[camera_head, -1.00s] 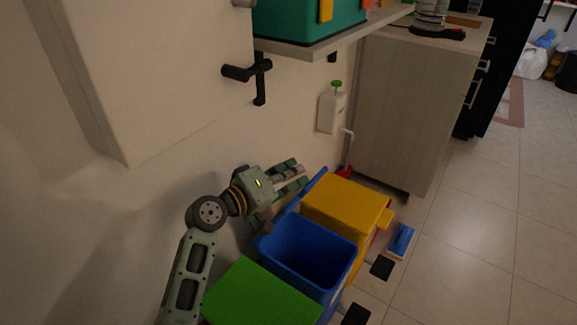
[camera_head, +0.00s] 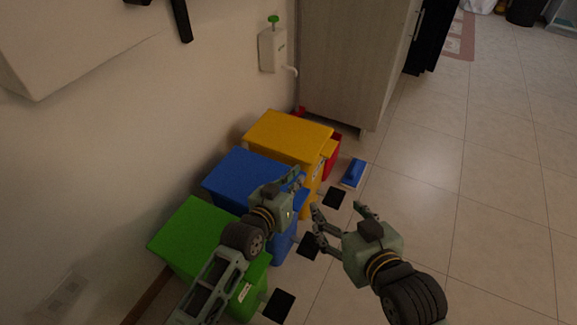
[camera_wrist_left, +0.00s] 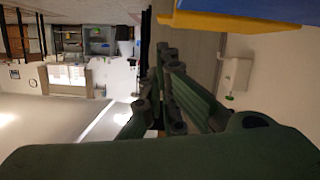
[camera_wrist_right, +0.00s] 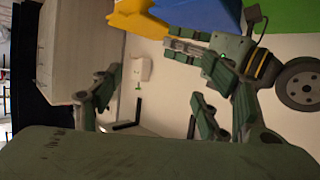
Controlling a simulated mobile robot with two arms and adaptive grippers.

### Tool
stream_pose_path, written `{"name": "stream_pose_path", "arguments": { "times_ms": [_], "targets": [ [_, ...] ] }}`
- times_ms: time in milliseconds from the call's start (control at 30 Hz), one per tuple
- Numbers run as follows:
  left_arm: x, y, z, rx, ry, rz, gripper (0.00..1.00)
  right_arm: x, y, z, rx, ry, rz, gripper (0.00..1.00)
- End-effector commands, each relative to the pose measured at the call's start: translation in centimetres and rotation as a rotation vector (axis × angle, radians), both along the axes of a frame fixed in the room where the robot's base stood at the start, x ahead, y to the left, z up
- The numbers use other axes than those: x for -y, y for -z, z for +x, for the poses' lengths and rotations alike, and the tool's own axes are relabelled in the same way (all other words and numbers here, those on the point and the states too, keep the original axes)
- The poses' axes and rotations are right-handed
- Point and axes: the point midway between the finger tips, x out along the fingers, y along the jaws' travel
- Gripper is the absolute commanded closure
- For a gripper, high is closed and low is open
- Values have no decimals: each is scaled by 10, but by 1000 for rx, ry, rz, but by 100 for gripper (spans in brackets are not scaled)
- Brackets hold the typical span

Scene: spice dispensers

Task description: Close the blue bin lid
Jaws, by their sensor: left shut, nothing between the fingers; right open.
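The blue bin (camera_head: 238,172) stands between the green and yellow bins, and its flat blue lid now covers its top. It also shows in the right wrist view (camera_wrist_right: 207,12) and at the top edge of the left wrist view (camera_wrist_left: 255,8). My left gripper (camera_head: 297,176) is shut and empty over the front right part of the blue lid and hides part of it. I cannot tell whether it touches the lid. My right gripper (camera_head: 342,212) is open and empty, in front of the bins to the right.
The green bin (camera_head: 190,235) and yellow bin (camera_head: 285,135) flank the blue one, both lidded. A red bin (camera_head: 333,160) shows beyond the yellow. Black pedals (camera_head: 309,246) stick out in front. A cabinet (camera_head: 345,60) stands behind; open tiled floor (camera_head: 470,220) lies to the right.

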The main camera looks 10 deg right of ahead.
Motion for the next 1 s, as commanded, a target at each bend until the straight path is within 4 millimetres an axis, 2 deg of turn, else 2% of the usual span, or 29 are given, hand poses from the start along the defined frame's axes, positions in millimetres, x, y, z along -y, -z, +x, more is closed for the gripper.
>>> {"name": "stream_pose_path", "arguments": {
  "times_ms": [33,200,500,700,1000],
  "targets": [
    [3,12,-2,11,1,22,100,-3,-8,6,54,-3,13,31],
    [9,35,-6,45,0,71,100,-11,-44,21,235,-15,57,31],
    [13,59,-9,44,0,68,100,-20,-91,27,457,-29,113,31],
    [14,65,-9,43,0,68,100,-21,-103,27,512,-32,127,31],
    [14,69,-11,37,0,70,100,-21,-105,27,521,-32,129,31]
  ]
}}
